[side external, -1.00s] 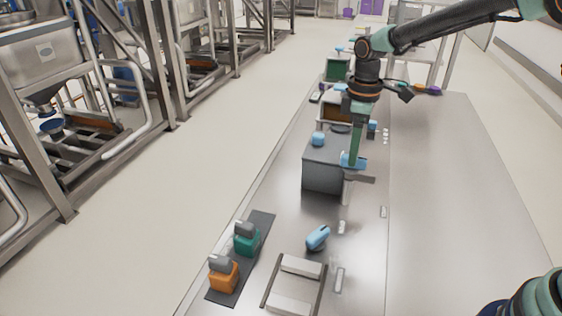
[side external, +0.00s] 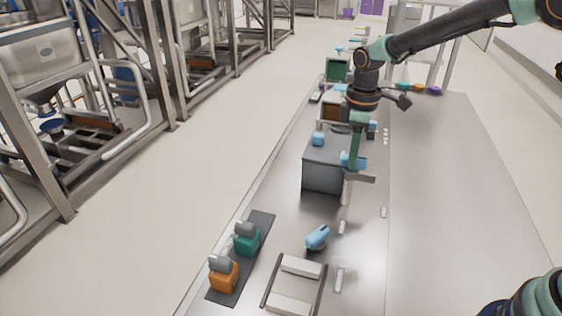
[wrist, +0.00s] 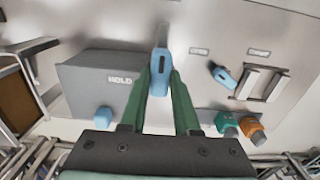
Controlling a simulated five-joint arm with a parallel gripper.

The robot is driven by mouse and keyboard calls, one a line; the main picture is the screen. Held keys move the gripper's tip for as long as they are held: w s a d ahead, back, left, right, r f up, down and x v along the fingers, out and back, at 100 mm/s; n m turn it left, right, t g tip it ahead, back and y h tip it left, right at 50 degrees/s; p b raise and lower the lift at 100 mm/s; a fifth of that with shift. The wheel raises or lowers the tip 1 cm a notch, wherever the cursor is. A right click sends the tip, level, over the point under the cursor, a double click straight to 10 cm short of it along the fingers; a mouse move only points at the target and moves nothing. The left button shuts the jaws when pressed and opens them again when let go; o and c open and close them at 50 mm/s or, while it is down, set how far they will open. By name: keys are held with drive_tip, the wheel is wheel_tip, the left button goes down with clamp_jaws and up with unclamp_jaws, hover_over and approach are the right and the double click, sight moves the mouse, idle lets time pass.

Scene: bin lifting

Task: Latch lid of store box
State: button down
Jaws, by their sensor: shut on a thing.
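A grey box (side external: 321,178) with a closed top stands on the steel bench. A blue handle (wrist: 159,72) with a grey metal end lies along the box's edge. My gripper (wrist: 160,82) is shut on the blue handle, with one green finger on each side of it. In the side view my gripper (side external: 355,160) points down at the box's right side. The fingers partly hide the handle, and I cannot tell how its metal end meets the box.
A small blue block (side external: 318,139) sits on the box top. Nearer stand a loose blue tool (side external: 318,237), a tray with pale bars (side external: 301,266), and teal (side external: 247,241) and orange (side external: 224,277) containers on a dark mat. An open brown-lined box (side external: 331,112) stands behind.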

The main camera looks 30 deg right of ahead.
drive_tip(key=n, duration=0.9)
drive_tip(key=shift+n, duration=0.3)
drive_tip(key=n, duration=0.4)
drive_tip(key=shift+n, duration=2)
drive_tip(key=c, duration=0.6)
unclamp_jaws()
drive_tip(key=shift+c, duration=0.2)
